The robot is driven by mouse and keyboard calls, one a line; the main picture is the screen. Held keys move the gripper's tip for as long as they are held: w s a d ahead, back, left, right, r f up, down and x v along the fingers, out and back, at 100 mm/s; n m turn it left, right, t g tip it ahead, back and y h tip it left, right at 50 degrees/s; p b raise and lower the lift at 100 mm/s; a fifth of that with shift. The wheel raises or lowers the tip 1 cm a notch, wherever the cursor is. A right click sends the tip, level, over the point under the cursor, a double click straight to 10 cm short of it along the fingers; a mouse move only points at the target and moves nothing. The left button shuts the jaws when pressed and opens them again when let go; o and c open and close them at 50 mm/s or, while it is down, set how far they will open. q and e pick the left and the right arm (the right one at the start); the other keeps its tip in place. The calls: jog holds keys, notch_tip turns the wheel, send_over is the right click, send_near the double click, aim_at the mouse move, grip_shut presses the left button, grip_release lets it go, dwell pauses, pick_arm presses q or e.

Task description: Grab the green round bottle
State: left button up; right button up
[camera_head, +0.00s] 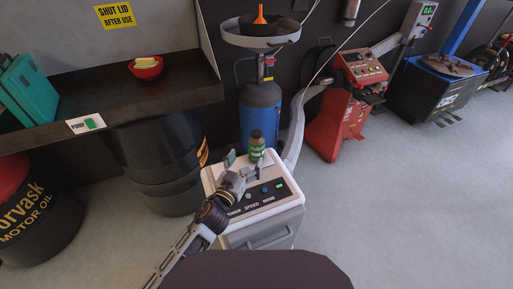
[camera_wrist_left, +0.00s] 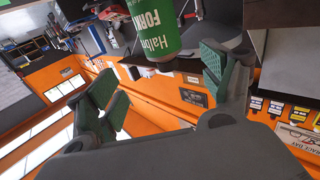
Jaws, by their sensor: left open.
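The green round bottle (camera_head: 257,147) has a dark cap and a green label. It stands upright on the white top of a machine (camera_head: 286,199) with a control panel. My left gripper (camera_head: 244,163) is open and empty, on the near side of the bottle. In the left wrist view the bottle (camera_wrist_left: 152,30) shows large at the top, ahead of the gap between the spread green-padded fingers (camera_wrist_left: 160,78). I cannot tell whether a finger touches it. My right gripper is not in view.
A dark shelf (camera_head: 110,100) at the left holds a teal case (camera_head: 27,88) and a red bowl (camera_head: 146,68). Dark drums (camera_head: 160,160) stand below it. A blue tank (camera_head: 261,112) stands behind the bottle, with a grey hose to its right.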

aim_at(257, 139)
pick_arm(q)
jog(key=shift+x, duration=3.2)
jog(key=shift+w, duration=0.15)
jog(key=shift+a+p+x, duration=0.15)
jog(key=shift+p+x, duration=0.1)
jog(key=shift+x, duration=0.45)
jog(key=shift+a+p+x, duration=0.15)
jog(key=shift+p+x, duration=0.05)
jog(key=shift+x, duration=1.65)
jog(key=c, duration=1.4)
